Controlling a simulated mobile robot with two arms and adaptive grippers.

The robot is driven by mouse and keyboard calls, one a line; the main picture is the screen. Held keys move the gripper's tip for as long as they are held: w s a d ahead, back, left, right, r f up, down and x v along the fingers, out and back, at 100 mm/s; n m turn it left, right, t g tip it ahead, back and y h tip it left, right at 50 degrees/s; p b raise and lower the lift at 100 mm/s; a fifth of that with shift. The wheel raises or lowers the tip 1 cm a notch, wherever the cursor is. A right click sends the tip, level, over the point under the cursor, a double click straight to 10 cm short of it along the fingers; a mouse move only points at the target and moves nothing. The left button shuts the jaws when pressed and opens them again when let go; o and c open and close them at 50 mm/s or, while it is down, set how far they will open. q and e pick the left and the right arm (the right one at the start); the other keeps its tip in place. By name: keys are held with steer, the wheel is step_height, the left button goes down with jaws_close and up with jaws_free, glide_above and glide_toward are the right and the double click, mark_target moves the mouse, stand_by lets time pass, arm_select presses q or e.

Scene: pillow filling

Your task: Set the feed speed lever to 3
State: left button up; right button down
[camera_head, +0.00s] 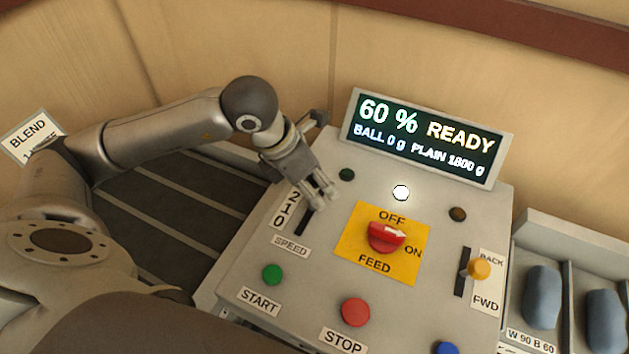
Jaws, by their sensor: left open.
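The feed speed slot (304,222) is a dark slit on the sloped grey panel (330,265), above the SPEED label (291,246). The scale beside it (287,211) shows 2, 1 and 0, with 0 lowest; no 3 can be read. My left gripper (322,198) is open over the upper part of the slot. It hides that end, and I cannot make out the lever's handle or whether the fingers touch it. My right gripper is not in view.
A red feed knob (385,240) on a yellow plate is right of the gripper, its white arrow towards ON. Green START (272,274) and red STOP (355,312) buttons are below. An orange-knobbed lever (479,268) is right. The display (425,138) reads 60 %, READY.

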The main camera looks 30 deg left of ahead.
arm_select(q)
steer(key=shift+c, duration=0.2)
jaws_close()
steer(key=shift+w, duration=0.1)
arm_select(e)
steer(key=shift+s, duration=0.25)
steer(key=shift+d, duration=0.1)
arm_select(q)
steer(key=shift+w, duration=0.15)
